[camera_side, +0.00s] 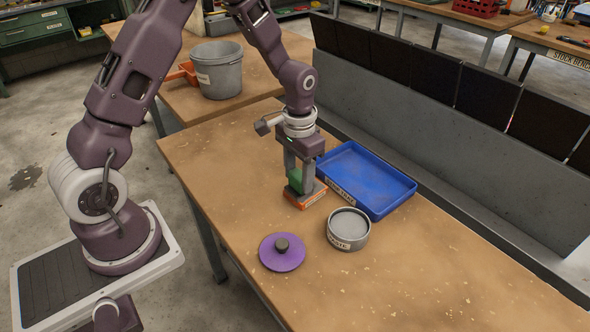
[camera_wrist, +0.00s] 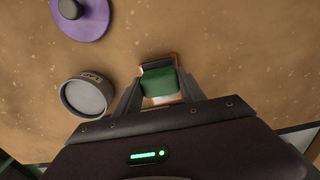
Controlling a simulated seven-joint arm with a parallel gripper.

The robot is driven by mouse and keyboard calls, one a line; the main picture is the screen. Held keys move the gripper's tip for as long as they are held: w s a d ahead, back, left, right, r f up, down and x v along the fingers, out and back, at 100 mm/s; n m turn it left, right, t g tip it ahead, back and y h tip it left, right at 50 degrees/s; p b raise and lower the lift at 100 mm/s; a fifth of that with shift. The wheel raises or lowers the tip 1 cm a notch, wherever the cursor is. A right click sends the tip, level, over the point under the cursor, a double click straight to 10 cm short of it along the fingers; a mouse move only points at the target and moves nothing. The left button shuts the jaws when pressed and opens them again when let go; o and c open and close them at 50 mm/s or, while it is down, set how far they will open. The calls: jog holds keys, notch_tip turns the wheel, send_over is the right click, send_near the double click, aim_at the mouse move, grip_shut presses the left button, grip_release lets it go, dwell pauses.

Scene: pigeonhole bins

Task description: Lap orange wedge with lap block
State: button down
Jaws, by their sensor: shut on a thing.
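My gripper (camera_side: 301,184) points down over the table and is shut on a green block (camera_side: 296,179), which I take to be the lap block. The green block (camera_wrist: 160,84) also shows between the two fingers in the wrist view. Directly below it is a low orange piece (camera_side: 308,199), which I take to be the orange wedge; its orange rim (camera_wrist: 146,104) shows around the block in the wrist view. The block looks to be on or just above the orange piece; I cannot tell whether they touch. The fingers and block hide much of the orange piece.
A blue tray (camera_side: 374,172) with a label lies right of my gripper. A purple disc (camera_side: 270,258) with a dark knob lies nearer. The table's right front is clear. A grey bucket (camera_side: 218,78) stands behind.

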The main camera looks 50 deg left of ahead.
jog(key=shift+w+f, duration=0.1)
jog(key=shift+w, duration=0.4)
jog(key=shift+w+a, duration=0.2)
jog(key=shift+w, duration=2.2)
jog(key=shift+s+d, duration=0.15)
jog(key=shift+s, duration=1.65)
jog(key=shift+s+d, duration=0.1)
jog(key=shift+s, duration=1.65)
jog(key=shift+r, duration=4.25)
